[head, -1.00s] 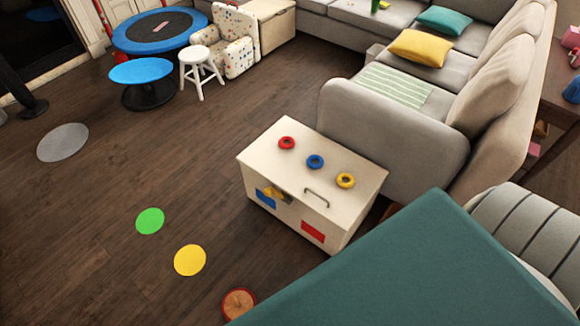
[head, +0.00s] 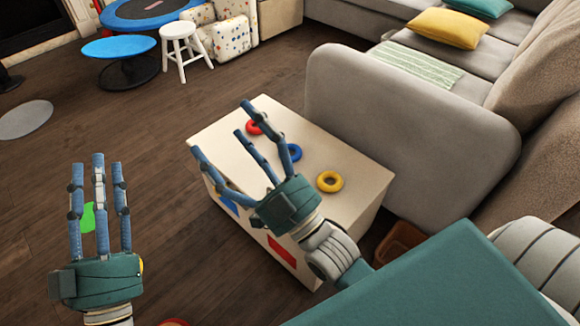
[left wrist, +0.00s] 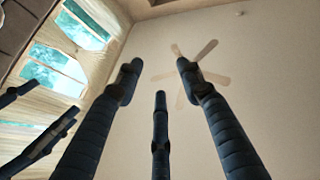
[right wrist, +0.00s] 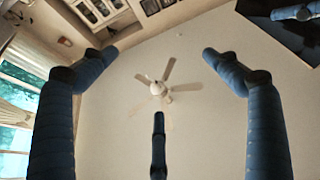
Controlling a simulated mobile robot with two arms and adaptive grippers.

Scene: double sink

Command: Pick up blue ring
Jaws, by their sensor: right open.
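The blue ring (head: 298,153) lies on the top of a cream chest (head: 345,158), between a red ring (head: 252,127) and a yellow ring (head: 330,189). My right gripper (head: 220,130) shows in front of the chest top with its fingers spread and empty. One of its fingers partly covers the blue ring's left side. I cannot tell how high it is above the chest. My left gripper (head: 97,160) is left of the chest over the floor, with its fingers extended apart and empty. Both wrist views show only fingers, ceiling and upper walls, no ring.
A grey sofa (head: 400,130) stands behind and right of the chest. A white stool (head: 182,45) and a blue round table (head: 118,48) are at the back left. The wooden floor (head: 110,120) left of the chest is mostly clear. A handle on the chest top is hidden.

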